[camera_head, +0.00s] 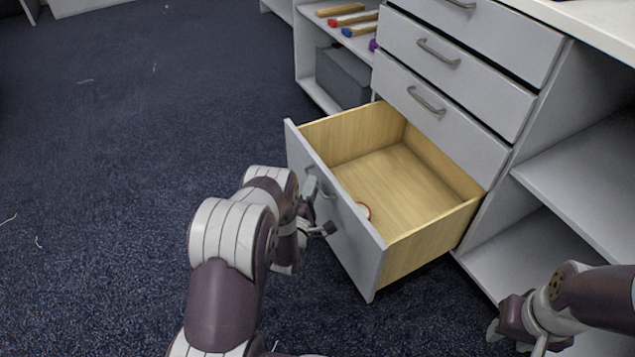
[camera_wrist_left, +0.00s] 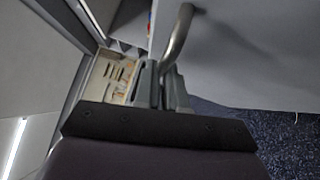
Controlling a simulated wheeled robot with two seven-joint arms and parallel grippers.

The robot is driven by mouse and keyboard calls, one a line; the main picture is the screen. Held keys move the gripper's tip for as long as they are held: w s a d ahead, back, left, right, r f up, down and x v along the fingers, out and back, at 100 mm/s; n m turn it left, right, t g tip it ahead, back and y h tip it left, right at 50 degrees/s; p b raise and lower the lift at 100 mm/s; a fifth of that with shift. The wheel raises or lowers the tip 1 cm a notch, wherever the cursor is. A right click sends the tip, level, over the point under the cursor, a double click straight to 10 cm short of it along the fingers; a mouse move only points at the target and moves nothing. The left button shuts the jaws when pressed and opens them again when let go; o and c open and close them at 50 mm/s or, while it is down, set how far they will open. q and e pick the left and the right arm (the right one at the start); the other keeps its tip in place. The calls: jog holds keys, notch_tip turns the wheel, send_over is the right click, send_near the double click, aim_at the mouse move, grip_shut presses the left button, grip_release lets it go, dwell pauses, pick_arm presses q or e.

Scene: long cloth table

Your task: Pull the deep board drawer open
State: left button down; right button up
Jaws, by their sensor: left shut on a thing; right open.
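The deep drawer (camera_head: 405,180) at the bottom of the white cabinet stands far out, its wooden inside in plain view. Its white front panel (camera_head: 340,225) faces my left arm. My left gripper (camera_head: 318,208) is at the outer side of this panel, shut on the metal bar handle (camera_head: 325,188). The handle (camera_wrist_left: 178,38) also shows in the left wrist view, running up from between the fingers (camera_wrist_left: 160,85). Part of the handle is hidden by the gripper. My right gripper (camera_head: 535,345) is open and empty at the bottom right, partly cut off by the frame.
Shut drawers (camera_head: 455,60) with bar handles sit above the open one. Open shelves (camera_head: 585,170) stand at right. A grey box (camera_head: 343,77) sits on a shelf behind.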

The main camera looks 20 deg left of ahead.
pick_arm(q)
jog(key=shift+s, duration=0.2)
jog(key=c, duration=1.2)
grip_release()
jog(key=shift+a, duration=0.1)
jog(key=s+d+f+p, duration=0.1)
jog(key=s+p, duration=0.4)
jog(key=s, duration=0.7)
jog(key=shift+s+d+f, duration=0.25)
jog(key=shift+d+f, duration=0.1)
